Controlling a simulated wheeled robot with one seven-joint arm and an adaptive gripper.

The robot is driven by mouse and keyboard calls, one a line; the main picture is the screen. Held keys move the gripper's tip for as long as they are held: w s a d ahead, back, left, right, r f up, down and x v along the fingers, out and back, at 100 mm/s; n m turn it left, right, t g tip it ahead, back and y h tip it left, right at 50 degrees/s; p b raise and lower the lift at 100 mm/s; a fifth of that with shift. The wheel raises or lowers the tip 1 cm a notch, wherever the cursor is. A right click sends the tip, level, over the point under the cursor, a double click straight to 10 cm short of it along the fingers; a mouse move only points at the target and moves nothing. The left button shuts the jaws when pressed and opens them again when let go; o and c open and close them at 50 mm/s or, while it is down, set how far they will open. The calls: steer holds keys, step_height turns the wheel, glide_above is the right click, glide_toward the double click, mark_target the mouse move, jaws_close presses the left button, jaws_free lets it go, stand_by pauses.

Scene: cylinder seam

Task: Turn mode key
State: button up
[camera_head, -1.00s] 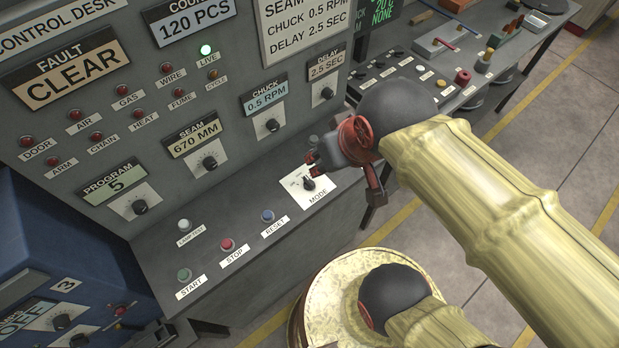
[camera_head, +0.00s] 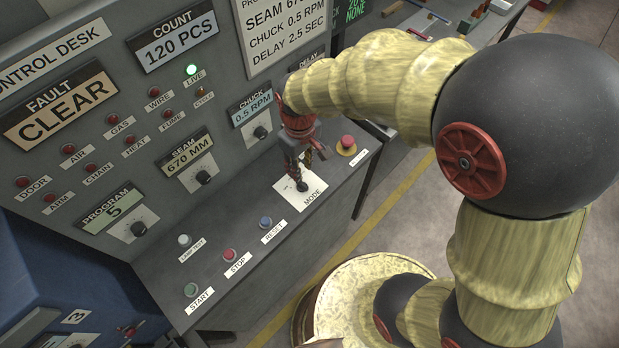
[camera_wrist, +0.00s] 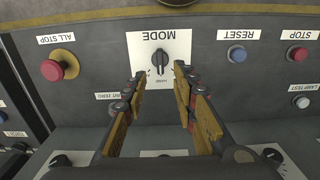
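The mode key is a small dark knob on a white plate labelled MODE on the desk's sloped ledge. In the head view the knob (camera_head: 302,187) is just below my gripper (camera_head: 306,163), which points down at it. In the wrist view the knob (camera_wrist: 160,60) shows upside down at the top middle, beyond the fingertips. My gripper (camera_wrist: 158,80) is open there, its two fingers apart with nothing between them. The knob lies in line with the gap. I cannot tell whether a finger touches it.
The RESET button (camera_head: 265,222), STOP button (camera_head: 229,255) and START button (camera_head: 191,290) sit left of the plate. A red mushroom ALL STOP button (camera_head: 348,142) is close on the right. The upright panel with the CHUCK dial (camera_head: 260,132) rises behind.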

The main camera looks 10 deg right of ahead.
mark_target(302, 185)
step_height(302, 185, down, 8)
steer(key=shift+r+b, duration=0.15)
steer(key=shift+b, duration=0.55)
steer(key=c, duration=0.4)
jaws_close()
